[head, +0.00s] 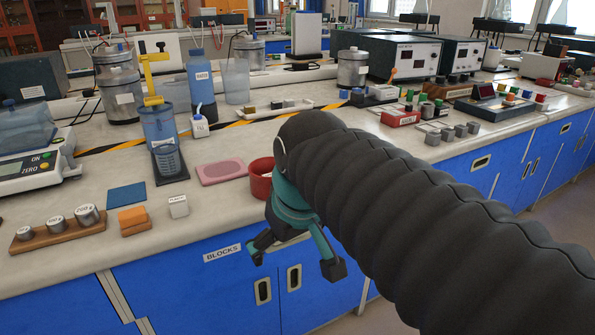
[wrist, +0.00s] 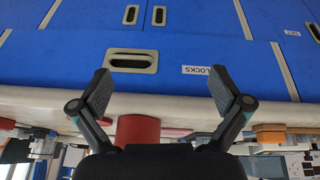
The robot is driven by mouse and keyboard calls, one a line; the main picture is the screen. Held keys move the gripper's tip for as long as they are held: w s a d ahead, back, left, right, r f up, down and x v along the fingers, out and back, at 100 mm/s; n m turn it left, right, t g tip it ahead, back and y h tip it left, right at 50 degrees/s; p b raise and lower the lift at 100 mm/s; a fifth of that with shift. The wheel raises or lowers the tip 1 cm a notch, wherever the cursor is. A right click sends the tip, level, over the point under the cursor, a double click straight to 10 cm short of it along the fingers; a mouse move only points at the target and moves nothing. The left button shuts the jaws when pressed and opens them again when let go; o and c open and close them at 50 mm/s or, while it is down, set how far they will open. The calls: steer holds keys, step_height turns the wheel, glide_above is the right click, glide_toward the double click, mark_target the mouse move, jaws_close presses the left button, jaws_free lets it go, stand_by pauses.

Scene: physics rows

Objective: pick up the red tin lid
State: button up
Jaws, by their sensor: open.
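A red, round, tin-like thing (head: 260,182) stands on the bench near its front edge, partly hidden behind my gripper in the head view. My gripper (head: 296,262) is in front of the bench edge, pointing down before the blue cupboard doors. In the wrist view its two fingers (wrist: 160,88) are spread wide with nothing between them. It does not appear to touch the red thing.
A pink tray (head: 222,172) lies left of the red thing. A measuring beaker (head: 168,159) stands behind. My arm hides the bench to the right.

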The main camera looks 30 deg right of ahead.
steer(key=w+d+r+n+g, duration=0.55)
steer(key=w+d+r, duration=0.75)
steer(key=w+r, duration=0.4)
steer(key=shift+n+t, duration=0.25)
steer(key=shift+t, duration=0.2)
step_height(320, 180, down, 8)
steer(key=shift+s+f+b, duration=0.1)
steer(key=shift+b, duration=0.25)
steer(key=shift+a+f+b, duration=0.15)
steer(key=shift+f+b, duration=0.35)
steer(key=shift+f, duration=2.1)
steer(key=c, duration=1.5)
steer(key=shift+f, duration=0.1)
steer(key=shift+c, duration=0.7)
